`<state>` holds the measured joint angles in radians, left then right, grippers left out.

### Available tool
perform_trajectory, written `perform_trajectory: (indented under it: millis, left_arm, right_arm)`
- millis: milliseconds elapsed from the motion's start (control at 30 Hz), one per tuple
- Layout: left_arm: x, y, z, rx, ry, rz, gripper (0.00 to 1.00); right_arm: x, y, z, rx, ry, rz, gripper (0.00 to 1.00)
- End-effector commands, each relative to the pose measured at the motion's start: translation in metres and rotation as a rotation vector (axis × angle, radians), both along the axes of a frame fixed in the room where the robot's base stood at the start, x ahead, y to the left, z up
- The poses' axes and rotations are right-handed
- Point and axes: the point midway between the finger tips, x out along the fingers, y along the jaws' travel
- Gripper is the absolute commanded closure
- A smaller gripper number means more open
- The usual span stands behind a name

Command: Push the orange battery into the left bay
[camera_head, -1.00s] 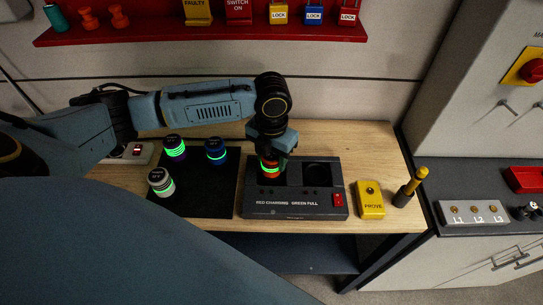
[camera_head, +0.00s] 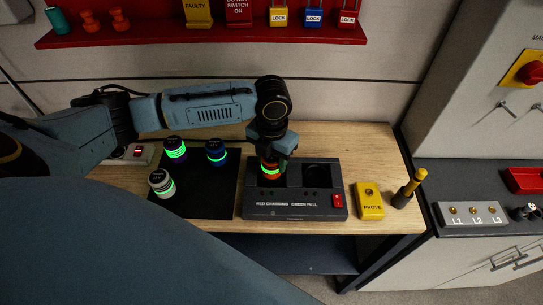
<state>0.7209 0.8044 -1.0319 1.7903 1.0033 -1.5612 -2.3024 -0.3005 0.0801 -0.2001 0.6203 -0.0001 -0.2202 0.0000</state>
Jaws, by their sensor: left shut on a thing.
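The orange battery (camera_head: 271,171), with a glowing green band, is upright at the left bay. My left gripper (camera_head: 271,154) is shut on the battery from above and hides its top. I cannot tell how deep the battery sits in the bay. My right gripper is not in view.
Three other batteries, purple (camera_head: 175,150), blue (camera_head: 216,152) and white (camera_head: 161,183), stand on a black mat (camera_head: 205,200) left of the charger. A yellow PROVE box (camera_head: 369,201) and a yellow-handled tool (camera_head: 409,188) stand to its right.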

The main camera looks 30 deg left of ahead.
Motion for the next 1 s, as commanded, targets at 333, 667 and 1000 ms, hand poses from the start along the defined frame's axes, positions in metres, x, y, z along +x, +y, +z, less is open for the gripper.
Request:
perform_trajectory:
  millis: [333, 667, 1000]
  left_arm:
    - [0.0004, -0.0003, 0.0003, 0.0, -0.001, 0.0, 0.88]
    - [0.0004, -0.0001, 0.0006, 0.0, -0.001, 0.0, 0.88]
    - [0.0003, 0.0002, 0.0011, 0.001, 0.0, 0.0, 0.88]
  right_arm:
    - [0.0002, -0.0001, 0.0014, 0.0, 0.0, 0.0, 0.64]
    - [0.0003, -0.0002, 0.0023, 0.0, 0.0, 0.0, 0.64]
    - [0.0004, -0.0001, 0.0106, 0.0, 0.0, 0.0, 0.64]
